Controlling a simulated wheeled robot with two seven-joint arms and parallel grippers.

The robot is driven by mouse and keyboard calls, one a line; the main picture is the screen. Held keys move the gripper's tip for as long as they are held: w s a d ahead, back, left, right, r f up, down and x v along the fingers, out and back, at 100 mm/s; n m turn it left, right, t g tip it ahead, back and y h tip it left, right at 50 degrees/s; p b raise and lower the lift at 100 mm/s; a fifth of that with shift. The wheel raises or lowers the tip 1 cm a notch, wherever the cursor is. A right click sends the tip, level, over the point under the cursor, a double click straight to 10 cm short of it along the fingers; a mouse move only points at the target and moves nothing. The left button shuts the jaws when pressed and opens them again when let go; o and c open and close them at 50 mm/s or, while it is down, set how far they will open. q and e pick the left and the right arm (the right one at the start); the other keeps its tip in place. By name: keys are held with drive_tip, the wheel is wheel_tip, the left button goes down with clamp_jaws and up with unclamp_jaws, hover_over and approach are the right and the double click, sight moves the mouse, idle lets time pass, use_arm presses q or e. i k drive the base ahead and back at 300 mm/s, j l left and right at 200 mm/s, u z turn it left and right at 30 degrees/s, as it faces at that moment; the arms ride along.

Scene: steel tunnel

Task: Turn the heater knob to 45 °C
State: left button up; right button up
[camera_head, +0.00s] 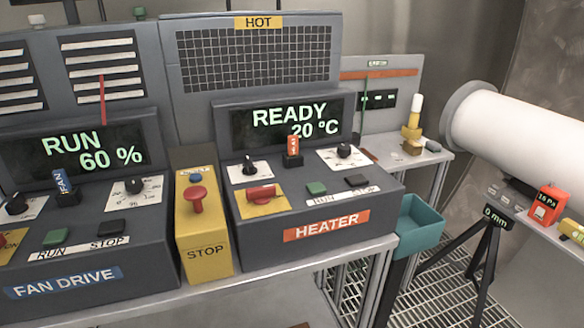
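The heater console (306,218) stands on the bench in the middle, with a red-orange HEATER label on its front. Its display (288,121) reads READY and 20 °C in green. A black knob (344,150) sits on a white scale plate at the panel's right; the scale marks are too small to read. A second black knob (249,166) sits on a white plate at the panel's left. Neither of my grippers is in view.
The fan drive console (75,225) at left reads RUN 60 %. A yellow box (203,235) with a red STOP button stands between the consoles. An orange tag (292,146) stands upright near the heater display. A teal bin (418,226) hangs right of the bench.

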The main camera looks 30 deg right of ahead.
sight(344, 151)
drive_tip(key=z, duration=1.35)
